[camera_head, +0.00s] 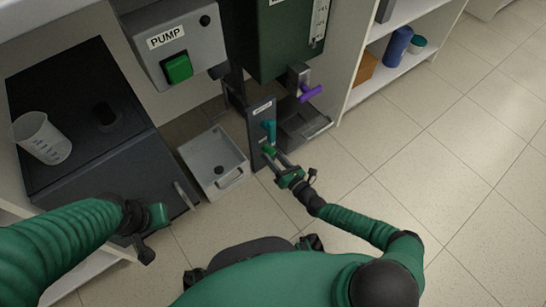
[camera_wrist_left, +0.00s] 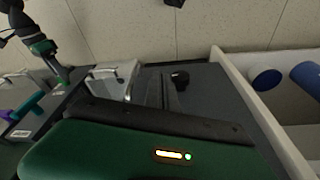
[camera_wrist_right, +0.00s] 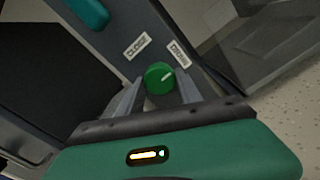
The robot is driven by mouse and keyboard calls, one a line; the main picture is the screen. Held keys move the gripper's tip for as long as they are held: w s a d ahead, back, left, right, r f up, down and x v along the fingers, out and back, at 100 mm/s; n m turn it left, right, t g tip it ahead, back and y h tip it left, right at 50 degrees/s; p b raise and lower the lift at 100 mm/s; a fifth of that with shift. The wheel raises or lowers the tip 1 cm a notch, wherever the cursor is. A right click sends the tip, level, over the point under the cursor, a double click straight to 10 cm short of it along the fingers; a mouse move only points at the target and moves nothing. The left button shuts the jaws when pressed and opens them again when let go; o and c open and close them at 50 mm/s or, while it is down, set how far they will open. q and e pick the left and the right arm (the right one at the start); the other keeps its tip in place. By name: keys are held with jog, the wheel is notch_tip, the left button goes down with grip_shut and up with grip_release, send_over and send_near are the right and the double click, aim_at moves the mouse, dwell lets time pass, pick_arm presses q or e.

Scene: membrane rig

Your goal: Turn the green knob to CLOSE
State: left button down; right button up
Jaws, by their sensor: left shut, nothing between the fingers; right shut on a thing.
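The green knob (camera_wrist_right: 159,78) sits on a dark panel (camera_head: 261,128) and has a white pointer line. In the right wrist view the line points up and right, nearer the DRAIN label (camera_wrist_right: 179,54) than the CLOSE label (camera_wrist_right: 137,46). My right gripper (camera_wrist_right: 158,92) is shut on the knob, one finger on each side. In the head view the knob (camera_head: 269,150) shows at its fingertips, below a teal handle (camera_head: 269,130). My left gripper (camera_wrist_left: 166,92) is shut and empty, away from the panel.
A grey sink-like tray (camera_head: 213,153) stands left of the panel. A purple handle (camera_head: 310,92) is at the upper right. The PUMP box (camera_head: 205,42) with its green button is above. A beaker (camera_head: 40,138) stands on the black bench. Open floor lies to the right.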

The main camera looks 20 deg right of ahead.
jog(key=shift+d, duration=0.1)
dwell(0.3)
jog(key=n+p, duration=0.3)
jog(key=shift+n, duration=0.3)
dwell(0.4)
